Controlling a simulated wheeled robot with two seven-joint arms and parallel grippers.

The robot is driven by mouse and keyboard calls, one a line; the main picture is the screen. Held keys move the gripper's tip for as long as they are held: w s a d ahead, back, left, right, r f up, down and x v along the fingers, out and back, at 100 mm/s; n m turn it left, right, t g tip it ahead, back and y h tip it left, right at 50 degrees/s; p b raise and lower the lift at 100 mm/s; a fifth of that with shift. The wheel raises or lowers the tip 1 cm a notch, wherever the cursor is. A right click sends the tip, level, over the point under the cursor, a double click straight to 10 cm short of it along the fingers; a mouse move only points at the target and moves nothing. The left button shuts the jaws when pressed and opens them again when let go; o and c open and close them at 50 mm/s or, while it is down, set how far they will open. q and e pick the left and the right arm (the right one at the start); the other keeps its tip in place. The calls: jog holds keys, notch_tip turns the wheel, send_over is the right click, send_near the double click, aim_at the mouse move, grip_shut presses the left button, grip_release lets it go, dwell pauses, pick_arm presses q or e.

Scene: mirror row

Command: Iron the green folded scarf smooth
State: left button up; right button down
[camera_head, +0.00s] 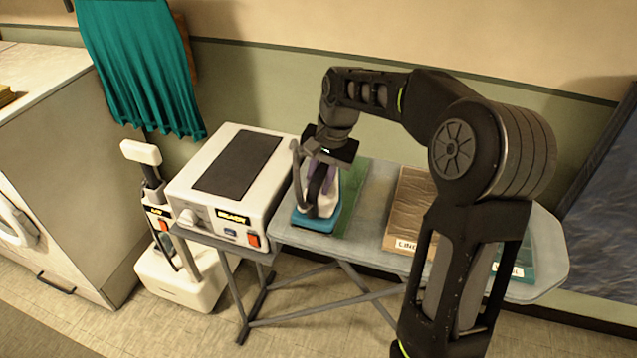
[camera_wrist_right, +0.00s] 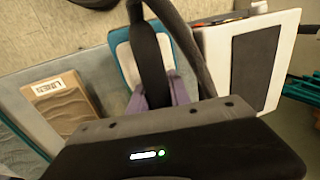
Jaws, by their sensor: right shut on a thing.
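The green folded scarf (camera_head: 356,195) lies on the grey ironing board (camera_head: 290,237). Its visible strip looks flat, and its left part is hidden by the iron. The iron (camera_head: 318,219), white with a teal-blue base, is at the scarf's left side near the board's left end. I cannot tell whether its base touches the cloth. My right gripper (camera_head: 324,165) is shut on the iron's handle from above. In the right wrist view the iron (camera_wrist_right: 121,48) shows beyond the gripper (camera_wrist_right: 160,97). My left gripper is not in view.
A white steam station (camera_head: 205,215) labelled READY stands left of the board. A brown folded linen (camera_head: 402,220) and a teal folded cloth (camera_head: 522,262) lie on the board's right part, partly behind my arm. A teal pleated cloth (camera_head: 140,65) hangs on the wall.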

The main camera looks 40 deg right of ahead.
aim_at(321, 166)
jog(key=shift+r+p, duration=1.25)
jog(key=shift+r, duration=0.7)
jog(key=shift+d+f, duration=0.1)
jog(key=shift+d, duration=0.05)
